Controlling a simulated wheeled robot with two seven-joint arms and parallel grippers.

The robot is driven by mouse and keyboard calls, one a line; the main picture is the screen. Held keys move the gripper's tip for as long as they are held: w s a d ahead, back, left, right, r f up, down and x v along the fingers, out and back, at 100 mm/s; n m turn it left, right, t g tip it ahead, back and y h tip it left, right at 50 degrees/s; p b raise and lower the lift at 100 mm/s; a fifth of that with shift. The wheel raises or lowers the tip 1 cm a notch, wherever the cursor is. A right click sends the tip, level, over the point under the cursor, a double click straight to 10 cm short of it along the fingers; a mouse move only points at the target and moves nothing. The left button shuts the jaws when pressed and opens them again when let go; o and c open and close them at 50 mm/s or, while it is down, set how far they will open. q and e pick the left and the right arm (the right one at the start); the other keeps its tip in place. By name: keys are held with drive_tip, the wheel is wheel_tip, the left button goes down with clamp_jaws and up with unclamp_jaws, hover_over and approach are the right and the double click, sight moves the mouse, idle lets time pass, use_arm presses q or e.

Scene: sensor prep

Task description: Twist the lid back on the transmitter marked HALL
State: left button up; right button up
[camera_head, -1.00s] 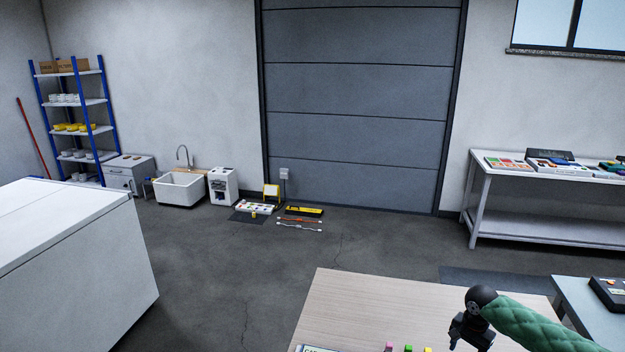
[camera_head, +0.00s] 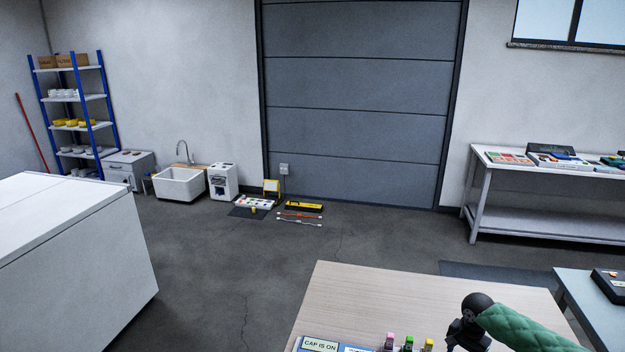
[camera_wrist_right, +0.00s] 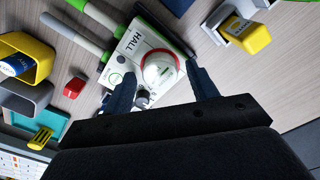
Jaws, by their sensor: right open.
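The transmitter marked HALL (camera_wrist_right: 137,42) is a white body with green edges in the right wrist view. A white domed round part with a red ring (camera_wrist_right: 160,70) sits at its near end; I cannot tell whether this is the lid or the housing. My right gripper (camera_wrist_right: 160,88) is open, its two dark blue fingers on either side of the round part, with no clear contact. A small dark and silver fitting (camera_wrist_right: 142,98) shows near the left finger. In the head view my right gripper (camera_head: 467,336) is above the wooden table (camera_head: 385,295). My left gripper is not in view.
A sign reading "CAP IS ON" (camera_head: 320,346) lies at the table's front. Pink (camera_head: 389,342), green (camera_head: 408,344) and yellow (camera_head: 428,345) blocks stand beside it. The wrist view shows yellow (camera_wrist_right: 38,50) and grey holders, a red block (camera_wrist_right: 74,88) and a yellow-fronted holder (camera_wrist_right: 250,36).

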drive_tip(key=shift+f, duration=0.25)
drive_tip(key=shift+r, duration=0.1)
idle(0.3)
drive_tip(key=shift+p, duration=0.65)
drive_tip(key=c, duration=0.6)
drive_tip(key=shift+c, duration=0.2)
idle(0.3)
